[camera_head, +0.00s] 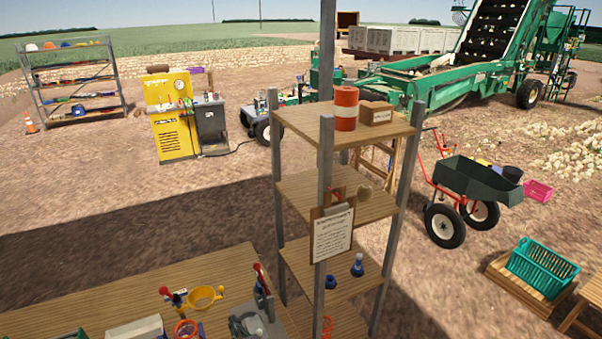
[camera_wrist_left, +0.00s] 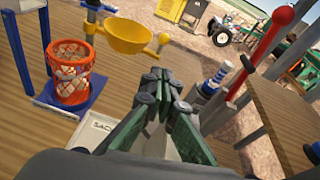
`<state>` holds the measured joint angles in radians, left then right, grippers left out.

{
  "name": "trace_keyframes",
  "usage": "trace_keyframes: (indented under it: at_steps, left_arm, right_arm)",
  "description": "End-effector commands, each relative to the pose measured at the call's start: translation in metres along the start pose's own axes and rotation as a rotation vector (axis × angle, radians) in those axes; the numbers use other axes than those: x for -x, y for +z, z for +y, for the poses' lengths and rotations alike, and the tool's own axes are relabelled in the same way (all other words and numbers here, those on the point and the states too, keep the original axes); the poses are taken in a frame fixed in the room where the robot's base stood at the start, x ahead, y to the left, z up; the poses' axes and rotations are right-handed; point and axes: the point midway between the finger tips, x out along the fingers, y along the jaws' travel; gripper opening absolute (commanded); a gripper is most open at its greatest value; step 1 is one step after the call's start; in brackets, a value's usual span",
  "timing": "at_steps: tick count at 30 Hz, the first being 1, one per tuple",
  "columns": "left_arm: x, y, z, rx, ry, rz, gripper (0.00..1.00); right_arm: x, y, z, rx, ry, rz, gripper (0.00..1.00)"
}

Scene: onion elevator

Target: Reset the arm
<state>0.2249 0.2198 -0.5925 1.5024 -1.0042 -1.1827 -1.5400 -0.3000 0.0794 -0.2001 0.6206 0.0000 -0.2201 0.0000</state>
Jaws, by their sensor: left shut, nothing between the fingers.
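My left gripper (camera_wrist_left: 160,88) shows in the left wrist view, its green-padded fingers closed together with nothing between them. It is over the wooden bench top (camera_wrist_left: 28,145), with a pale tray (camera_wrist_left: 88,133) with lettering partly hidden behind it. I cannot make this gripper out clearly in the head view. My right gripper is not in view.
An orange basket (camera_wrist_left: 72,88) and yellow bowl (camera_wrist_left: 130,36) stand left of the gripper; a red-knobbed lever (camera_wrist_left: 283,14) rises at right. A wooden shelf unit (camera_head: 300,120) stands beyond the bench. Open ground holds a wheelbarrow (camera_head: 478,180) and green crate (camera_head: 540,268).

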Motion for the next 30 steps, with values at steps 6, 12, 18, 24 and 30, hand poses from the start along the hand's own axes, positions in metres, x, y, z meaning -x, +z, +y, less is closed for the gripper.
trace_keyframes:
  at_steps: [6,12,18,24,30]
  left_arm:
    - [0.039,-0.066,0.112,0.676,0.238,0.271,0.00]
    - [0.111,-0.115,0.210,1.383,0.604,0.429,0.00]
    - [0.167,-0.129,0.257,1.783,0.864,0.454,0.00]
    - [0.209,-0.129,0.283,2.036,1.052,0.436,0.00]
    - [0.241,-0.124,0.299,2.205,1.193,0.406,0.00]
  right_arm:
    - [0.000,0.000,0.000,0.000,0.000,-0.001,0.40]
    - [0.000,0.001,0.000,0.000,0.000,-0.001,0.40]
    - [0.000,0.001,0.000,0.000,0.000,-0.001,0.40]
    - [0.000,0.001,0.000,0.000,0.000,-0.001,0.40]
    - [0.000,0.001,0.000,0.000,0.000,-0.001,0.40]
